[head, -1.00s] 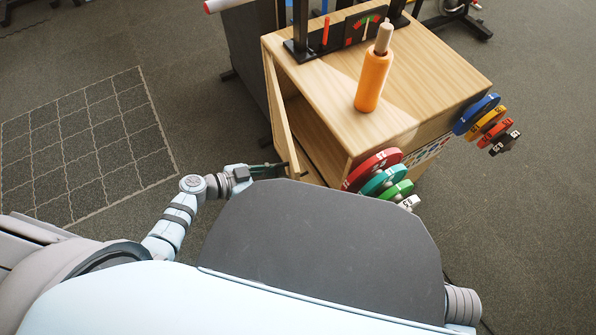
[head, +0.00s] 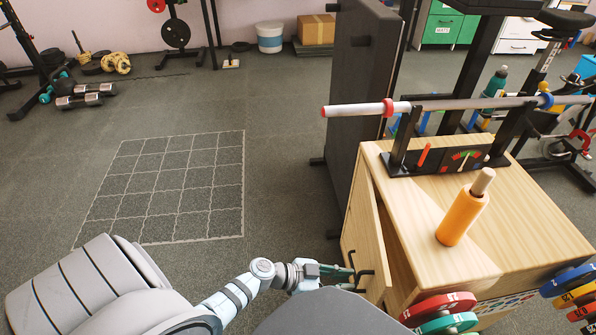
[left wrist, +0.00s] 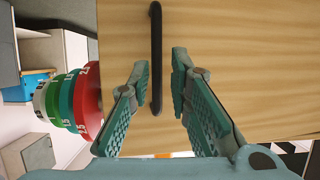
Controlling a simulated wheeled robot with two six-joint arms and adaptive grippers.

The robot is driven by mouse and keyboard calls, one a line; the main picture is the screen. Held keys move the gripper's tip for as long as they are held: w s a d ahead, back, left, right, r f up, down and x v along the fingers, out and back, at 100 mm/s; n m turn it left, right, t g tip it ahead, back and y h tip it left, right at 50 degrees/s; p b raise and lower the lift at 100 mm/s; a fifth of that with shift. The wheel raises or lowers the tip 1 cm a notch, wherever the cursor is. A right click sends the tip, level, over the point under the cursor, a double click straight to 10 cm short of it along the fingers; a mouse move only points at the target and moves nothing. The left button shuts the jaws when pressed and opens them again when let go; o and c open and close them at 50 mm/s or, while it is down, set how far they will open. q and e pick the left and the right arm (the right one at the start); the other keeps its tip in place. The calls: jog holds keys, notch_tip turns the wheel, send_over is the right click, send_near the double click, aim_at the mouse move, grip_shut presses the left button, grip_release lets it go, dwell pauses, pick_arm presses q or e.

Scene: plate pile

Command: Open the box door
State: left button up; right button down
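The wooden box (head: 440,210) stands at the right of the head view. A dark bar handle (left wrist: 156,60) is on the wood panel in the left wrist view. My left gripper (head: 350,274) is at the door's outer face. In the left wrist view the left gripper (left wrist: 160,66) is open, with the handle between its fingers and small gaps on both sides. My right gripper is not in view.
An orange roller (head: 463,212) and a black stand carrying a barbell (head: 450,105) are on the box top. Coloured weight plates (head: 440,306) hang at its front. A dark upright panel (head: 358,110) stands behind the door.

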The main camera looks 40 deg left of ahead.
pick_arm(q)
jog(key=p+v, duration=0.6)
jog(key=v, duration=0.8)
jog(key=shift+s+d, duration=0.2)
jog(key=shift+s, duration=0.15)
jog(key=shift+r, duration=0.1)
jog(key=shift+p, duration=0.3)
jog(key=shift+c, duration=0.6)
